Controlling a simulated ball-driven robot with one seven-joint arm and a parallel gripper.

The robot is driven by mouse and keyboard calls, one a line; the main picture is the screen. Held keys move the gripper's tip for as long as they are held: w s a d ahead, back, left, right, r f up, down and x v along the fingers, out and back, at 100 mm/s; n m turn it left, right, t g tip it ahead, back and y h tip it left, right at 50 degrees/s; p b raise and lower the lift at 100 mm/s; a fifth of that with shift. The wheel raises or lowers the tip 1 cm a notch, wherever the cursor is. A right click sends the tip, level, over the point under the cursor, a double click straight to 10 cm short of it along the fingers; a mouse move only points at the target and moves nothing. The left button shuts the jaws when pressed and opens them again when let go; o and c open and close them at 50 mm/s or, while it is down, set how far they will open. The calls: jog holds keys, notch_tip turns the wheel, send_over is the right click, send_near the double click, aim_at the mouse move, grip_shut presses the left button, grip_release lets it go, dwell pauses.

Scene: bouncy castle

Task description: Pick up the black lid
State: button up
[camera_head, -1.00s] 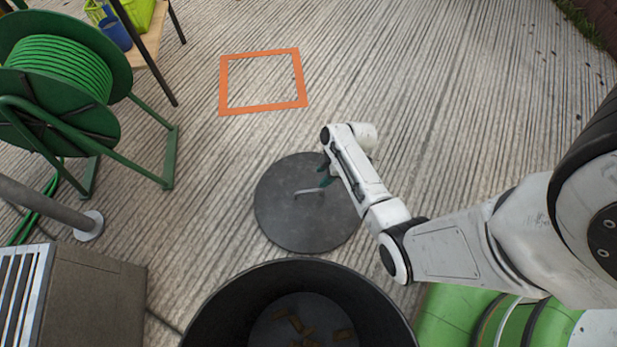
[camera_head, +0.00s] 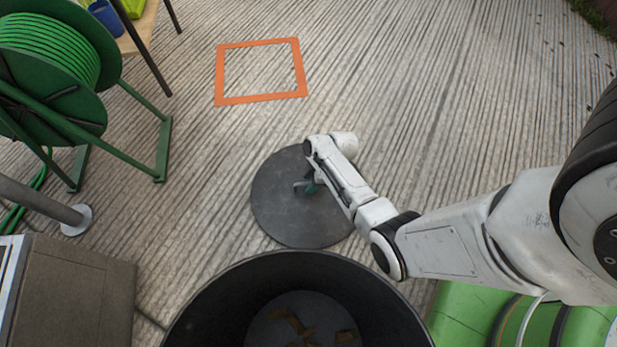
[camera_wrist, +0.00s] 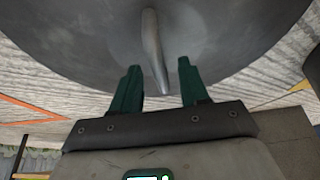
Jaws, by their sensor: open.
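The black lid (camera_head: 283,216) is a round dark disc lying on the striped floor, just behind a large black bin. A bar handle rises from its middle. My gripper (camera_head: 306,187) is over the lid, right at the handle, and partly hidden by my arm. In the wrist view the lid (camera_wrist: 85,45) fills the upper part, and its handle (camera_wrist: 152,45) points down toward the gap between the two green fingers. My gripper (camera_wrist: 158,85) is open there, with the handle's end near the fingertips, not gripped.
The black bin (camera_head: 215,300) stands in front of the lid with brown pieces inside. An orange square outline (camera_head: 220,75) lies on the floor behind. A green hose reel (camera_head: 50,60) stands left, a grey box (camera_head: 75,300) front left. The floor right of the lid is clear.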

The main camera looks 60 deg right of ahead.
grip_shut()
dwell(0.3)
jog(key=shift+r, duration=0.1)
dwell(1.0)
